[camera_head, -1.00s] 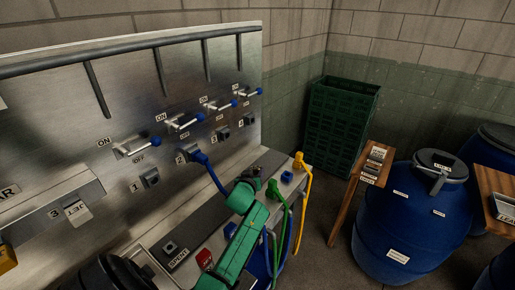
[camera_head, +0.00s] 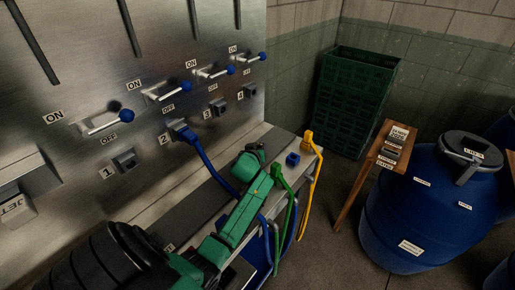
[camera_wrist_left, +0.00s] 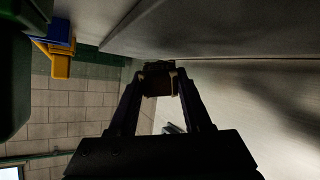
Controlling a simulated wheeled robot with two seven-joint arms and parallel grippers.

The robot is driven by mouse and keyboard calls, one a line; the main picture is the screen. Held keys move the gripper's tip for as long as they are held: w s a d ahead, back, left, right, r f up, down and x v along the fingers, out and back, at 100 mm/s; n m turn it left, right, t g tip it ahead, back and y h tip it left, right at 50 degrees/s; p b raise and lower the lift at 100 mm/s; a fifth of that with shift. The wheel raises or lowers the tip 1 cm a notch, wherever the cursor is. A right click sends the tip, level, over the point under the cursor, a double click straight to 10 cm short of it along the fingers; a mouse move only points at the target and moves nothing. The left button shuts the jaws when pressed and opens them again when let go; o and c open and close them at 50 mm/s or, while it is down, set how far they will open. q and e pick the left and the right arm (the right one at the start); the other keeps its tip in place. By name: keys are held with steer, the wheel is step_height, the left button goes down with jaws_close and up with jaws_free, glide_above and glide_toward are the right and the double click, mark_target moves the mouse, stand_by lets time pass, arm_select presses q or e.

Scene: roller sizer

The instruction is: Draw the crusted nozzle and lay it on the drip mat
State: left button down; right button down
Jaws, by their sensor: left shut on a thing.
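My left gripper (camera_wrist_left: 160,92) is shut on a small dark brown block-like piece, seemingly the nozzle (camera_wrist_left: 159,79), between its fingertips in the left wrist view. That view is dim, so crust on it cannot be made out. In the head view my green and black left arm reaches from the lower left over the ledge; its fingers and the held piece are not clearly seen there. I cannot identify the drip mat in either view. My right gripper is not in view.
The steel panel has numbered sockets, such as socket 1 (camera_head: 124,160), below blue-knobbed levers. A blue hose (camera_head: 212,171) joins socket 2. A yellow hose (camera_head: 312,185), green hose (camera_head: 290,205) and blue block (camera_head: 292,159) are at the ledge's right end. Blue barrel (camera_head: 425,215) stands right.

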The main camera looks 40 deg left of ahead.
arm_select(q)
steer(key=shift+s+d+r, duration=0.1)
steer(key=shift+s+r, duration=0.05)
steer(key=shift+s+d+r, duration=0.1)
steer(key=shift+s+r, duration=0.05)
steer(key=shift+r, duration=0.05)
steer(key=c, duration=0.6)
jaws_free()
steer(key=o, duration=0.3)
steer(key=shift+o, duration=0.2)
steer(key=shift+f, duration=0.1)
step_height(320, 180, up, 20)
steer(key=b, duration=0.1)
steer(key=shift+b, duration=0.3)
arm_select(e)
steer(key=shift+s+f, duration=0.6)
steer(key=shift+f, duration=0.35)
